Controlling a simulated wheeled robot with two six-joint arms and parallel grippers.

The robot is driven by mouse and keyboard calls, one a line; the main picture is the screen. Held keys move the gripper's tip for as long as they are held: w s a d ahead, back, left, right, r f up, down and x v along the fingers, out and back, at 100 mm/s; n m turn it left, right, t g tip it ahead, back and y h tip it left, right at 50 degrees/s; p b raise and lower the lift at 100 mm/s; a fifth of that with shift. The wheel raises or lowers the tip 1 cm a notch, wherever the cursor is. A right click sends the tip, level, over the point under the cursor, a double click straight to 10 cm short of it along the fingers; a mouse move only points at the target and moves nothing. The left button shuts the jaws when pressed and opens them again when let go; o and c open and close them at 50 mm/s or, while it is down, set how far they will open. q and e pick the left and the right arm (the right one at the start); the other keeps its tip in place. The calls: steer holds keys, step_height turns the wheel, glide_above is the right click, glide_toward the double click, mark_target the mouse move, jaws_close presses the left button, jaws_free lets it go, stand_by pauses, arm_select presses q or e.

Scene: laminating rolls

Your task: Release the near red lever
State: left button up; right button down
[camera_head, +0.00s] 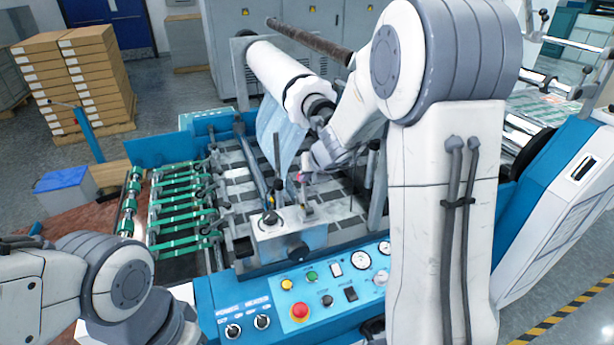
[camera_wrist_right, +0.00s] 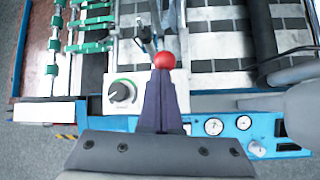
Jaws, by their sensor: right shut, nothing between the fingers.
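The near red lever's round red knob (camera_wrist_right: 164,61) shows in the right wrist view, right at the tips of my right gripper (camera_wrist_right: 161,80). The gripper's two dark fingers are together with nothing between them. I cannot tell whether the tips touch the knob or sit just over it. The lever's rod is partly hidden by the knob and fingers. In the head view my right gripper (camera_head: 306,176) is over the middle of the machine, small and partly hidden by my arm, with a speck of red beside it. My left gripper is outside the views; only its arm shows.
A box with a black dial (camera_wrist_right: 122,92) stands left of the fingers. The blue control panel (camera_head: 262,290) has gauges, switches and a red button (camera_head: 299,311). A white roll (camera_head: 285,72) with blue film (camera_head: 281,132) is behind. Green belts (camera_head: 180,208) run at left.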

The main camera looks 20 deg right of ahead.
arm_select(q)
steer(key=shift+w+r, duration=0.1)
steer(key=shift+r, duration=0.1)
arm_select(e)
steer(key=shift+w+d, duration=0.1)
steer(key=shift+w, duration=0.3)
steer(key=shift+w, duration=0.1)
steer(key=s+f+p+v, duration=0.1)
steer(key=p+v, duration=0.1)
steer(key=v, duration=0.3)
arm_select(q)
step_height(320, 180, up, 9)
steer(key=p, duration=0.7)
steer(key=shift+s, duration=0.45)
arm_select(e)
steer(key=w+r, duration=0.5)
steer(key=r, duration=0.1)
steer(key=shift+r, duration=0.35)
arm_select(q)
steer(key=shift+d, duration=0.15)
arm_select(e)
steer(key=shift+w, duration=0.1)
